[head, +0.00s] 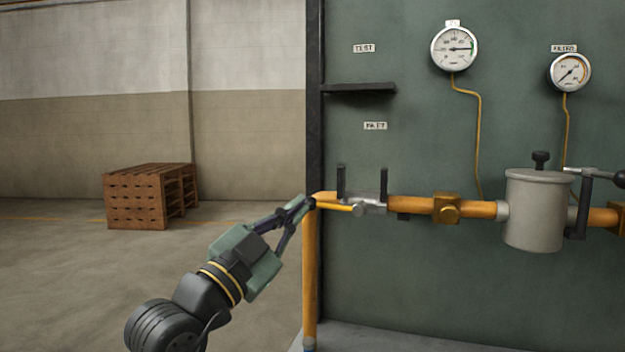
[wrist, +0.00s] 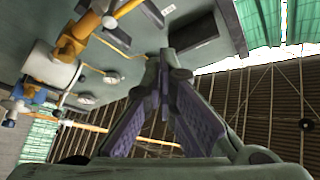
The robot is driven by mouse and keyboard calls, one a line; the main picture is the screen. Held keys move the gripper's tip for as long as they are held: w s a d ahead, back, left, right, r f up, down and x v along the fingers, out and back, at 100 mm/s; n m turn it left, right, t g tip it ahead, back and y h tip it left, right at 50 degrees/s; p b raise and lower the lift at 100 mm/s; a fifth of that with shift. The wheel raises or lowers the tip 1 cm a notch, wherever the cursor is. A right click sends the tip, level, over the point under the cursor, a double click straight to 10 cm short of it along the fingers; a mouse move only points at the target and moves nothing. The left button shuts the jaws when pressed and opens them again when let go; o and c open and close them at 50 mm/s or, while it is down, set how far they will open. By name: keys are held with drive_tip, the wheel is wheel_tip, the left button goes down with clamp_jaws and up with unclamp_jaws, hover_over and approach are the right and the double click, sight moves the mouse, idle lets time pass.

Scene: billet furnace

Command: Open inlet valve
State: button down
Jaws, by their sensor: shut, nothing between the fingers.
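The inlet valve (head: 372,199) sits on the orange pipe at the left of the green panel, between two dark upright posts. Its yellow lever (head: 336,207) points left from a round grey hub, roughly along the pipe. My gripper (head: 309,203) is at the lever's left end, its fingertips together. Whether they touch the lever I cannot tell. In the wrist view my gripper (wrist: 162,58) shows its fingers converging to a closed tip with nothing seen between them. The lever's far end is partly hidden by the fingertips.
The orange pipe (head: 408,204) runs right to a brass fitting (head: 446,208) and a grey filter canister (head: 534,212). A dark shelf (head: 358,88) juts out above the valve. Two gauges hang higher up. Wooden pallets (head: 137,199) stand far left; the floor between is clear.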

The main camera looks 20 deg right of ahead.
sight(313, 203)
drive_tip(key=p+x, duration=0.4)
drive_tip(key=x, duration=0.6)
drive_tip(key=shift+w+a+f+p, duration=0.1)
drive_tip(key=shift+w+a+f, duration=0.2)
drive_tip(key=shift+f, duration=0.25)
drive_tip(key=shift+w+a+f+p, duration=0.1)
drive_tip(key=shift+w+a+f, duration=0.15)
drive_tip(key=shift+f, duration=0.35)
drive_tip(key=shift+w+a+f+p, duration=0.1)
drive_tip(key=shift+w+a+f, duration=0.1)
drive_tip(key=shift+w+f, duration=0.25)
drive_tip(key=shift+s+f, duration=0.1)
drive_tip(key=b, duration=0.1)
drive_tip(key=f+b, duration=0.1)
drive_tip(key=b, duration=0.1)
drive_tip(key=shift+w+a+f, duration=0.2)
drive_tip(key=shift+f, duration=0.05)
drive_tip(key=shift+r, duration=0.25)
